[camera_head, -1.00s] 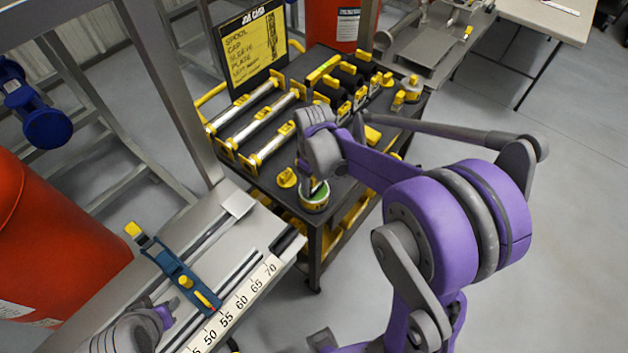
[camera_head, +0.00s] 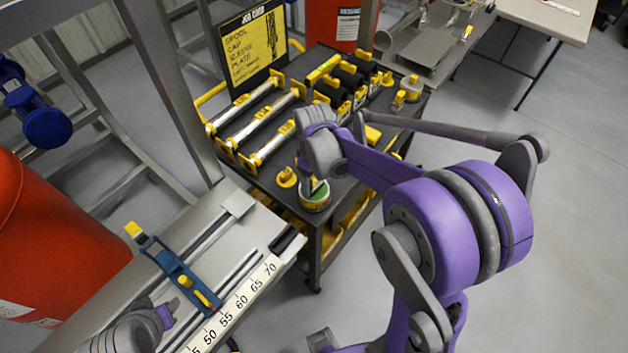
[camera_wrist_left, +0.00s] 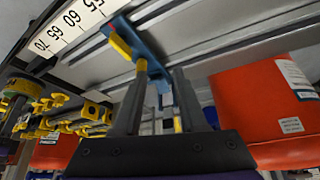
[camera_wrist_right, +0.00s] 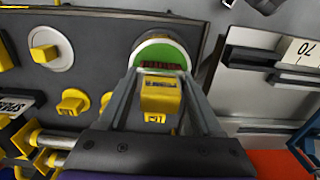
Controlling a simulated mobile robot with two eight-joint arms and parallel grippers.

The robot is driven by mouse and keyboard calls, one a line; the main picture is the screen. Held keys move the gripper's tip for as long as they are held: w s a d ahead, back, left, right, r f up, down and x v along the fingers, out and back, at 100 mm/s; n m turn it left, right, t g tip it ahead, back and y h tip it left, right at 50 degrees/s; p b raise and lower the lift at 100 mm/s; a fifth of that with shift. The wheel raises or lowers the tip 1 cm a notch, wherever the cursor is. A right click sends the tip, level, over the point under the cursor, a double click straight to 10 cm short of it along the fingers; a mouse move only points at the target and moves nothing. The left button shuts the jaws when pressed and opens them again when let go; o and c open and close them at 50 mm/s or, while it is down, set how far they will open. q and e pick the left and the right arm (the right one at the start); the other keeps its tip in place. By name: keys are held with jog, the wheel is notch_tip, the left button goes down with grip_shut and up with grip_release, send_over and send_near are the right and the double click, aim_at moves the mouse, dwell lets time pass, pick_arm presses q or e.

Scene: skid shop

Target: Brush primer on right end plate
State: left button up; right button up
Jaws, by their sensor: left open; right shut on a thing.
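My right gripper (camera_head: 308,188) points down over a small round can (camera_head: 315,204) at the near edge of the black cart. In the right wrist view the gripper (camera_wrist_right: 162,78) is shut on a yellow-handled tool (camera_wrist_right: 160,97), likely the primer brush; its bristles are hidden. The can (camera_wrist_right: 160,50) lies just beyond it, with green and dark red inside its pale rim. That fixture also shows on the bench rail in the head view (camera_head: 180,272). I cannot tell which part is the right end plate.
The black cart (camera_head: 225,178) holds several yellow-ended silver rods, black blocks and round yellow-knobbed parts. A sign (camera_head: 252,45) stands behind them. The bench has a white ruler strip (camera_head: 235,305). A red drum (camera_head: 55,245) stands at left. The floor at right is clear.

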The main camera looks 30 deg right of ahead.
dwell(0.5)
jog(key=shift+w+r+p, duration=0.1)
jog(key=shift+r+p, duration=1.55)
jog(key=shift+r, duration=1.85)
pick_arm(q)
jog(key=r, duration=0.1)
jog(key=w+r, duration=0.1)
jog(key=r, duration=0.1)
jog(key=w+r, duration=0.1)
jog(key=shift+w+r, duration=0.1)
jog(key=shift+r, duration=0.2)
